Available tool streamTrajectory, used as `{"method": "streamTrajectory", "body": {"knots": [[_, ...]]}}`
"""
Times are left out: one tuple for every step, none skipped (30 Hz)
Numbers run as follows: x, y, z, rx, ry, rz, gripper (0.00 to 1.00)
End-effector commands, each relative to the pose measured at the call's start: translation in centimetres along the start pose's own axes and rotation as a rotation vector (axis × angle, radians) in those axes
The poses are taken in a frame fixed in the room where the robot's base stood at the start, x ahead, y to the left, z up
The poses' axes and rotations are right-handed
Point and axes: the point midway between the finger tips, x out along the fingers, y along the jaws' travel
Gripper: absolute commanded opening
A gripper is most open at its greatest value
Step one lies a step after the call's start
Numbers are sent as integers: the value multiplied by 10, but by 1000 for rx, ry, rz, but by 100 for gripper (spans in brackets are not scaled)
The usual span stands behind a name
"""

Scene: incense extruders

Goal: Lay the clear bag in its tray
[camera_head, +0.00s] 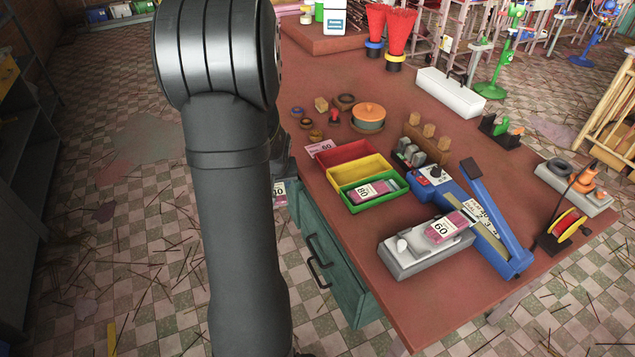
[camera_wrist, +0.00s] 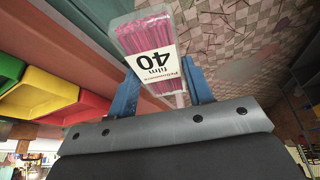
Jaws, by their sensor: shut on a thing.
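My gripper (camera_wrist: 160,88) is shut on a clear bag (camera_wrist: 143,28) of pink sticks with a white label reading "film 40". In the head view my arm hides most of the gripper; a bit of the bag's label (camera_head: 279,194) shows beside the arm, off the table's left edge. The red tray (camera_head: 341,155), yellow tray (camera_head: 386,166) and green tray (camera_head: 401,191) stand side by side on the table, right of the gripper. The red and yellow trays look empty. A bag labelled 80 (camera_head: 371,191) lies in the green tray.
A bag labelled 60 (camera_head: 445,228) lies on a grey device (camera_head: 410,264) near the front. A blue sealer (camera_head: 500,243) with a raised arm is beside it. A pink 60 card (camera_head: 320,148) lies behind the red tray. A teal drawer cabinet (camera_head: 325,255) is below the table edge.

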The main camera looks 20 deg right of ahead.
Motion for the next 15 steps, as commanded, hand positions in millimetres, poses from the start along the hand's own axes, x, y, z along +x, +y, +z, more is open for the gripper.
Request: {"method": "streamTrajectory", "body": {"knots": [[7,-20,-3,-31,-2,-13,23],[10,-28,-4,-44,-2,-19,23],[14,-39,-6,-61,-2,-26,23],[16,-47,-6,-73,-1,-31,23],[19,-55,-7,-85,-1,-35,23],[22,-64,-8,-98,-1,-41,23],[24,-71,-8,-109,-1,-45,23],[26,-76,-8,-117,-2,-49,23],[28,-85,-9,-128,-1,-54,23],[30,-90,-10,-134,-1,-56,23],[31,-95,-10,-140,0,-59,23],[34,-102,-11,-146,0,-61,23],[35,-106,-12,-145,0,-60,23],[36,-107,-13,-138,-1,-58,23],[36,-105,-14,-123,-1,-52,23]]}}
